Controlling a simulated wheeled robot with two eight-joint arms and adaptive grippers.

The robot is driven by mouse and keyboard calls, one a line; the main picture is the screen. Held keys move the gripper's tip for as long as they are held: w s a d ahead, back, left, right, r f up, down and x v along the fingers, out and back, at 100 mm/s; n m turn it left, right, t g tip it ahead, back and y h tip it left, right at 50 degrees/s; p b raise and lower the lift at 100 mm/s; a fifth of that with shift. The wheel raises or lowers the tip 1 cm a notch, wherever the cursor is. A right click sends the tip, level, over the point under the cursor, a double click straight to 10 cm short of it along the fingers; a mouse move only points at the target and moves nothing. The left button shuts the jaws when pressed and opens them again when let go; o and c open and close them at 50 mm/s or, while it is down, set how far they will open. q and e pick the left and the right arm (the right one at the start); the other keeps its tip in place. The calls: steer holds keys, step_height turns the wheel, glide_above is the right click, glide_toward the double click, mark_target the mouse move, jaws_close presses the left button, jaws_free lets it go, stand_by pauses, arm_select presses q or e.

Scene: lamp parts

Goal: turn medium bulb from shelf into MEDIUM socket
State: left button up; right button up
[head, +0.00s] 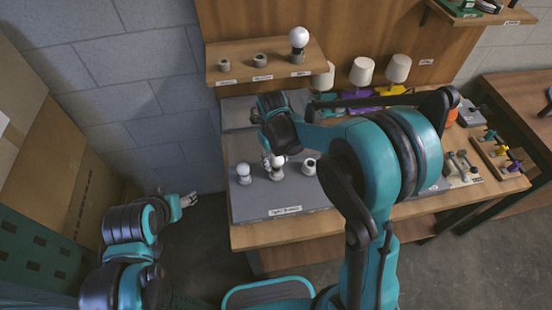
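A white bulb (278,160) stands upright at the middle socket (277,174) on the grey board (300,195). My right gripper (270,158) is right at this bulb, coming down from above. Its fingers are small and partly hidden, so I cannot tell whether they grip the glass. The left socket (244,180) carries a white bulb (243,169). The right socket (309,167) has no bulb in it. On the wooden shelf (240,62), the left and middle holders are empty and the right one holds a larger bulb (299,38). My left gripper (188,199) is away from the table, at the left.
Several white lamp shades (361,71) on coloured bases stand at the back, partly behind my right arm. Small tools and parts (462,166) lie at the table's right. Cardboard and a green panel (40,255) stand at the left. The board's front strip is clear.

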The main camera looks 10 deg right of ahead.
steer(key=n, duration=0.6)
steer(key=shift+n+b, duration=0.35)
steer(key=shift+n, duration=0.05)
steer(key=n, duration=0.2)
steer(key=shift+n, duration=0.4)
steer(key=n, duration=0.4)
steer(key=shift+y+b, duration=0.3)
